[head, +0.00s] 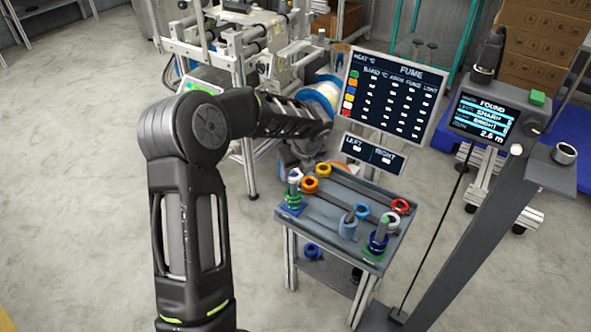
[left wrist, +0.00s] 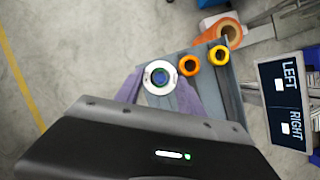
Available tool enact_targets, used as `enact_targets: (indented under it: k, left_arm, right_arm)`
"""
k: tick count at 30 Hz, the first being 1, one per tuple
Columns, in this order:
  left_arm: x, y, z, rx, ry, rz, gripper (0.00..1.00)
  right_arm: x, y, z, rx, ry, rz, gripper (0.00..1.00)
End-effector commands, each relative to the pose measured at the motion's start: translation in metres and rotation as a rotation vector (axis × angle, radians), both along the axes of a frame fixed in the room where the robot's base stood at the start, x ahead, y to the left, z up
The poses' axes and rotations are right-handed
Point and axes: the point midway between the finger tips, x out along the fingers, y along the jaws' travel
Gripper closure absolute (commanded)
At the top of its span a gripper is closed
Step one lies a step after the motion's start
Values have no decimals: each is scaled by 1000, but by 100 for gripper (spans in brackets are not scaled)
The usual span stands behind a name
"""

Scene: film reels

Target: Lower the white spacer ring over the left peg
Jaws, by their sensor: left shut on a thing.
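The white spacer ring (head: 295,174) is in my left gripper (head: 298,169), at the top of the left peg (head: 293,188). In the left wrist view the white ring (left wrist: 149,78) sits between the purple-grey fingers (left wrist: 160,88), and blue and green show through its hole, so it looks roughly lined up with the peg. I cannot tell whether the peg tip has entered the ring. The left peg carries green rings (head: 292,198) low down, on a blue base (head: 289,211). My right gripper is not in view.
Orange (head: 310,185) and yellow (head: 323,170) rings lie just right of the left peg. A sign board (head: 375,155) rises behind the cart.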

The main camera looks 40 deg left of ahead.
Motion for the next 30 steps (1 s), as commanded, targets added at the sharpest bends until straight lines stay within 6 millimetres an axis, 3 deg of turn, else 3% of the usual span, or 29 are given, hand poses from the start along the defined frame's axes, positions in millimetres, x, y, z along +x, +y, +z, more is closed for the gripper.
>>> enact_targets:
  k: [30]
  left_arm:
    - [1,0,-13,-1,-1,1,94]
  right_arm:
    - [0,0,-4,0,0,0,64]
